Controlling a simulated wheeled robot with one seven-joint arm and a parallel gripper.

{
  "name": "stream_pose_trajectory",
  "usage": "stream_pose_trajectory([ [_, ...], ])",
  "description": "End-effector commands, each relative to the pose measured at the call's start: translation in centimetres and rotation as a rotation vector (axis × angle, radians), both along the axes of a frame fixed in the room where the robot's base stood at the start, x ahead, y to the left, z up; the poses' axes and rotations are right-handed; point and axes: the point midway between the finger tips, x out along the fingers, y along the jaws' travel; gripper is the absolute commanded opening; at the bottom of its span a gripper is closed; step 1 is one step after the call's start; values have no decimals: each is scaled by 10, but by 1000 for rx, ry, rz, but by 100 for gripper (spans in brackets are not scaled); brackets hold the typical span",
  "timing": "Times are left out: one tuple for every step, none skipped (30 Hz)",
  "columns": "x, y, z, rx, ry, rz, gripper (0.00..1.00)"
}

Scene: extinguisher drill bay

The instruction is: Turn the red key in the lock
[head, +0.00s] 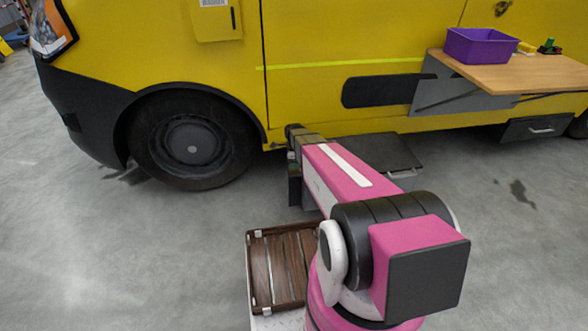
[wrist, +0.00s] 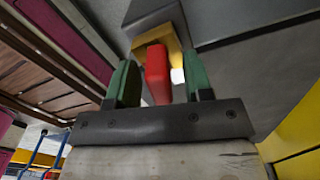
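In the wrist view, my gripper (wrist: 159,62) has its two green fingers apart. A red upright piece (wrist: 157,78), which looks like the red key, shows between them. The keyhole is hidden.
A yellow van with a black wheel (head: 190,140) stands ahead. A fold-out wooden shelf (head: 520,75) at the right carries a purple bin (head: 482,46). A brown slatted crate (head: 258,270) is beside my arm. Grey floor is clear at the left and right.

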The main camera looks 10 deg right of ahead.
Motion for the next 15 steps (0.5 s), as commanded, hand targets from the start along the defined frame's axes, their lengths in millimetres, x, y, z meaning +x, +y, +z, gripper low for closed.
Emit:
stream_pose_trajectory([
  [0, 0, 0, 0, 0, 1, 48],
  [0, 0, 0, 0, 0, 1, 48],
  [0, 0, 0, 0, 0, 1, 48],
  [0, 0, 0, 0, 0, 2, 48],
  [0, 0, 0, 0, 0, 2, 48],
  [0, 0, 0, 0, 0, 2, 48],
  [0, 0, 0, 0, 0, 2, 48],
  [0, 0, 0, 0, 0, 2, 48],
  [0, 0, 1, 0, 0, 2, 48],
  [0, 0, 3, 0, 0, 2, 48],
  [0, 0, 5, 0, -1, 2, 48],
  [0, 0, 9, 0, -1, 3, 48],
  [-1, 0, 12, 0, -1, 3, 48],
  [-1, 0, 16, 0, -1, 3, 48],
  [-1, 0, 22, 0, -2, 3, 48],
])
